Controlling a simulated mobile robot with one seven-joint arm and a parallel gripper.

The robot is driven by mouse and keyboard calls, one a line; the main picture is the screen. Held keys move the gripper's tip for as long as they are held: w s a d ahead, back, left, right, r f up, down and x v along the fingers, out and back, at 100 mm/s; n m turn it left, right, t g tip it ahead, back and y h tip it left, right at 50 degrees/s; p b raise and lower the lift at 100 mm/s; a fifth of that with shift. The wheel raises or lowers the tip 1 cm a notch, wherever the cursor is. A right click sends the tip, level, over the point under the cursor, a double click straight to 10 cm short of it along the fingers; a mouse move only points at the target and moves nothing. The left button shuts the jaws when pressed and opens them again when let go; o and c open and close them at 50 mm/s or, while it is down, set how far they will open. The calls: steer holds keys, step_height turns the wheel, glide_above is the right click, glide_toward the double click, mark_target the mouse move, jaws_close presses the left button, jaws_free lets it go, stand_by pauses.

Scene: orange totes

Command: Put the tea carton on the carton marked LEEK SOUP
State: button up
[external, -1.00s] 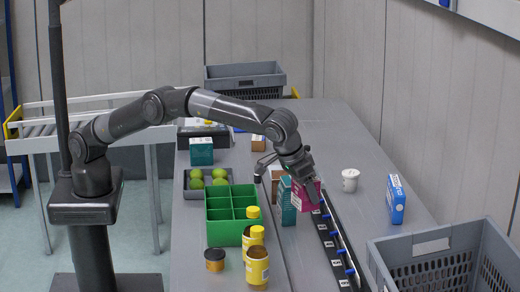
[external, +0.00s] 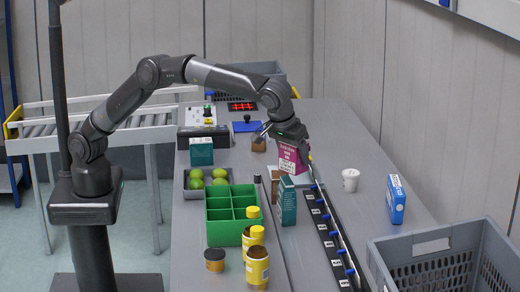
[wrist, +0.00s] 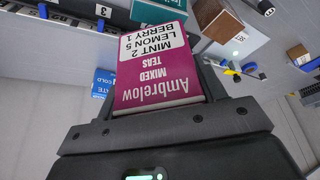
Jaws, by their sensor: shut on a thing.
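The tea carton (external: 290,158) is magenta and white, and in the wrist view (wrist: 155,75) it reads "Ambrelow MIXED TEAS". My gripper (external: 303,152) is shut on it and holds it raised, behind a teal carton (external: 288,203) that stands on the table beside the black rail. Another teal carton (external: 201,151) stands at the back left. No LEEK SOUP lettering can be read, so I cannot tell which carton bears it. A teal-topped thing (wrist: 158,10) shows past the held carton in the wrist view.
A black rail with blue knobs (external: 328,233) runs along the table to the right. Beyond it are a white tub (external: 350,180), a blue carton (external: 396,200) and a grey crate (external: 432,246). A green divided tray (external: 223,225), yellow jars (external: 257,265) and brown boxes (external: 277,184) stand left.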

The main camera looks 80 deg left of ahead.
steer(key=s+a+r+n+g+y, duration=0.1)
steer(key=s+a+r+n, duration=0.15)
steer(key=s+a, duration=0.6)
steer(key=s+a+r+n+g, duration=0.1)
steer(key=s+a+r+n, duration=0.2)
steer(key=a, duration=1)
steer(key=s+a+f+n+g, duration=0.2)
steer(key=s+a+n, duration=0.3)
steer(key=s+a, duration=1.1)
steer(key=shift+y, duration=0.3)
steer(key=a+f, duration=0.2)
steer(key=w+a+f, duration=0.1)
steer(key=a+f, duration=0.1)
steer(key=a, duration=0.1)
steer(key=a+f, duration=0.2)
steer(key=a, duration=0.1)
steer(key=shift+w+a+f, duration=0.25)
steer(key=shift+w+f, duration=0.1)
steer(key=shift+w, duration=0.05)
glide_above(201, 140)
steer(key=shift+f, duration=2.05)
steer(key=shift+f, duration=0.15)
steer(key=o, duration=1.1)
